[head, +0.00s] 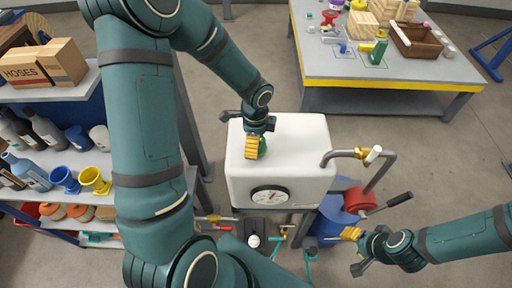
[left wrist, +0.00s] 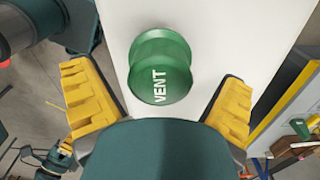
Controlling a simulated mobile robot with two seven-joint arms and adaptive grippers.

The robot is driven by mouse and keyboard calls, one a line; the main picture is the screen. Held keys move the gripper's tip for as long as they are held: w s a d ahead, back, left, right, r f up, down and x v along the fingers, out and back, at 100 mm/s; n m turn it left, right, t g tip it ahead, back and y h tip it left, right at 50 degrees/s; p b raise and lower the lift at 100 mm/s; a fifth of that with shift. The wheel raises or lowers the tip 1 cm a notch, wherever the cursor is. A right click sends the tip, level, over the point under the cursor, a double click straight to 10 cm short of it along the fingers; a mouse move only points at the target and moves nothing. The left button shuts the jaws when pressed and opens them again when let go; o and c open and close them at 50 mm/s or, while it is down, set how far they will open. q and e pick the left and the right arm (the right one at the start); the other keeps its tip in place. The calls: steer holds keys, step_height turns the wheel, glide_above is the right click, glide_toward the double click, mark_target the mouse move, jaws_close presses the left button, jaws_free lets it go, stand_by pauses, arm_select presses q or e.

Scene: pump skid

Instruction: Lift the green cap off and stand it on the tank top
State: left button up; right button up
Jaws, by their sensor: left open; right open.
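The green cap (left wrist: 160,68) is round and marked VENT, and sits on the white tank (head: 300,150). In the head view the cap (head: 262,147) is partly hidden by my left gripper (head: 254,146). My left gripper is open just above the cap. In the left wrist view its yellow-padded fingers (left wrist: 160,100) stand on either side of the near part of the cap, with visible gaps and no contact that I can see. My right gripper (head: 352,252) is open and empty, low at the right beside the tank's pipework.
A pressure gauge (head: 271,195) is on the tank's front. A pipe with a yellow fitting (head: 362,153) and a red valve (head: 360,200) stand on the right. The tank top is clear right of the cap. A shelf (head: 60,97) with bottles is left; a workbench (head: 380,75) is behind.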

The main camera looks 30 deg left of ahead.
arm_select(q)
step_height(320, 180, down, 2)
steer(key=shift+f, duration=0.1)
steer(key=c, duration=1.4)
steer(key=shift+r, duration=0.2)
step_height(320, 180, up, 10)
steer(key=shift+f+p, duration=0.1)
steer(key=shift+p, duration=0.25)
